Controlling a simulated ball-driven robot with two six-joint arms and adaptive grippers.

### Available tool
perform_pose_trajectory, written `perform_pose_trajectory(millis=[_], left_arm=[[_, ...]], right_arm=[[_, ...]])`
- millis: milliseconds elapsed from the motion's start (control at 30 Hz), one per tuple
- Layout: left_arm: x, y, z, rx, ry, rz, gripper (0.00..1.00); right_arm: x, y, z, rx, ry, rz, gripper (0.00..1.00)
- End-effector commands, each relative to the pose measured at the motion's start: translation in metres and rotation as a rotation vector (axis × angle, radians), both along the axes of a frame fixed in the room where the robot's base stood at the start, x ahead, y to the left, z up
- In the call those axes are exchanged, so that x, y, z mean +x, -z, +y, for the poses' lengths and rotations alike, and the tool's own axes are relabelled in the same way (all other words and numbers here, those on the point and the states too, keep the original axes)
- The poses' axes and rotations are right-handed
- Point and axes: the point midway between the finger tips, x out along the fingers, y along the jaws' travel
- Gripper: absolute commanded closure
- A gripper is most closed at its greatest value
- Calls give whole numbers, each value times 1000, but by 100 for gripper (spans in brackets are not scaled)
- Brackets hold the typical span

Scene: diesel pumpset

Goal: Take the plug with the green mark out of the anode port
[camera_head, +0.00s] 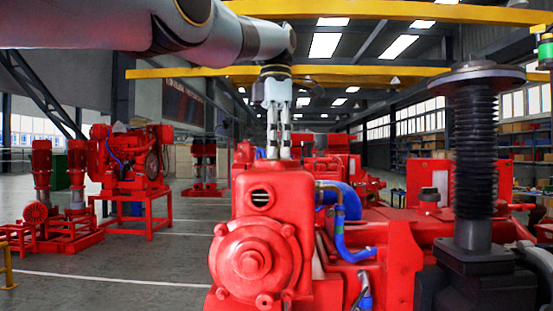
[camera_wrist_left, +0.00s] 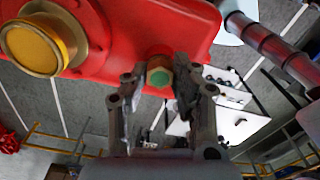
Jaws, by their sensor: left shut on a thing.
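The plug with the green mark (camera_wrist_left: 160,77) shows in the left wrist view as a small hex-shaped piece with a green face, at the edge of the red engine housing (camera_wrist_left: 140,30). A reddish boss, seemingly the anode port (camera_wrist_left: 159,50), is right behind it; I cannot tell whether the plug is still seated in it. My left gripper (camera_wrist_left: 156,88) has its fingers on both sides of the plug and is shut on it. In the head view my left gripper (camera_head: 278,150) points down at the top of the red housing (camera_head: 262,215), where the plug is hidden. My right gripper is not in view.
A gold cap (camera_wrist_left: 31,46) sits on the housing beside the plug. Blue hoses (camera_head: 345,235) run right of the housing. A black bellows column (camera_head: 475,150) stands at the right. Red pumpsets (camera_head: 130,160) stand at the left, with open floor between.

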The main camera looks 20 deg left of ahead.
Motion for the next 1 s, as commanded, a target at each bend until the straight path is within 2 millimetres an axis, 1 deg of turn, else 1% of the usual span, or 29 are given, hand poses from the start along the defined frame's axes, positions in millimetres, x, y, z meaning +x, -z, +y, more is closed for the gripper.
perform_pose_trajectory(millis=[100, 133, 300, 333, 600, 1000], left_arm=[[0, 0, 0, 0, 1, 0, 100], [0, 0, 0, 0, 2, 0, 76], [0, 0, 0, -1, 3, 1, 98], [0, 0, 0, -1, 4, 1, 100], [0, -1, 0, -1, 5, 1, 100], [0, -10, 0, 0, 5, 0, 100]], right_arm=[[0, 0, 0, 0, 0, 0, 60], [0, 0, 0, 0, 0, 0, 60], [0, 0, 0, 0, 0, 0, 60], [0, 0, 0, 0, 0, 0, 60], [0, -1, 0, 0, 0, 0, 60], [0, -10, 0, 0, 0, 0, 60]])
